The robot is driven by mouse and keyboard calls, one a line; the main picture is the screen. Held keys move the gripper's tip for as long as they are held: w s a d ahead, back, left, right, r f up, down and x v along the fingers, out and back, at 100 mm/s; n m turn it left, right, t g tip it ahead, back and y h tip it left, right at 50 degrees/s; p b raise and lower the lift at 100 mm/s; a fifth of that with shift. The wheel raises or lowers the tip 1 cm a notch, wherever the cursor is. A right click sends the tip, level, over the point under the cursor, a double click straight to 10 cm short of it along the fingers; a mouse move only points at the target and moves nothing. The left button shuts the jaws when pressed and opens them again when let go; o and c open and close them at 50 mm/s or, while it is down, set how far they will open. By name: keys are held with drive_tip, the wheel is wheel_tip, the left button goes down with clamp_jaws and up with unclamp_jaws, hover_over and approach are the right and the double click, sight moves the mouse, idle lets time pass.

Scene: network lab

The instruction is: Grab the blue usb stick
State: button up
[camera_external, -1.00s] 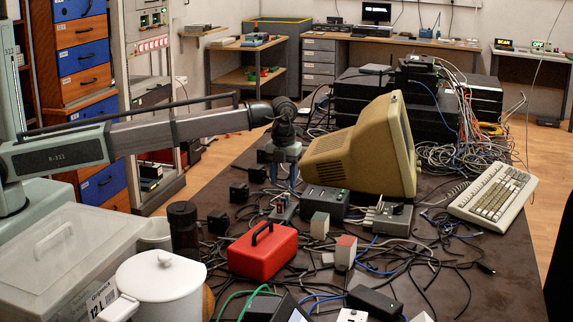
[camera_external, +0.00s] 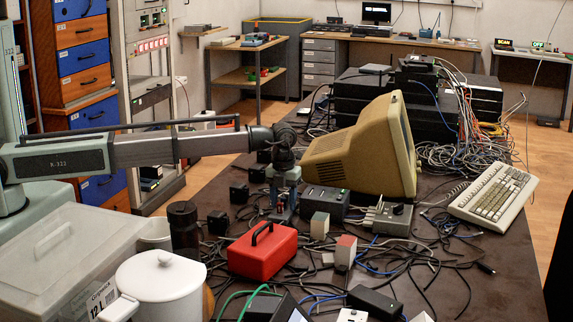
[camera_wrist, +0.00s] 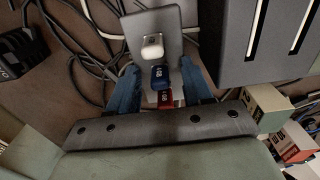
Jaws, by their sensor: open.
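The blue usb stick (camera_wrist: 159,76) stands in a grey hub (camera_wrist: 150,20) in the wrist view, between a white stick (camera_wrist: 152,47) and a red stick (camera_wrist: 165,98). My gripper (camera_wrist: 158,68) is open, with one blue finger on each side of the blue stick. Gaps show between the fingers and the stick, and nothing is held. The blue stick cannot be made out there.
A dark slotted box (camera_wrist: 270,40) stands close on the right in the wrist view. A beige monitor (camera_external: 345,155), a red case (camera_external: 262,252) and a grey switch box (camera_external: 388,217) stand nearby. Loose cables lie around the hub and over much of the table.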

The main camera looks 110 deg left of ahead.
clamp_jaws()
idle(0.3)
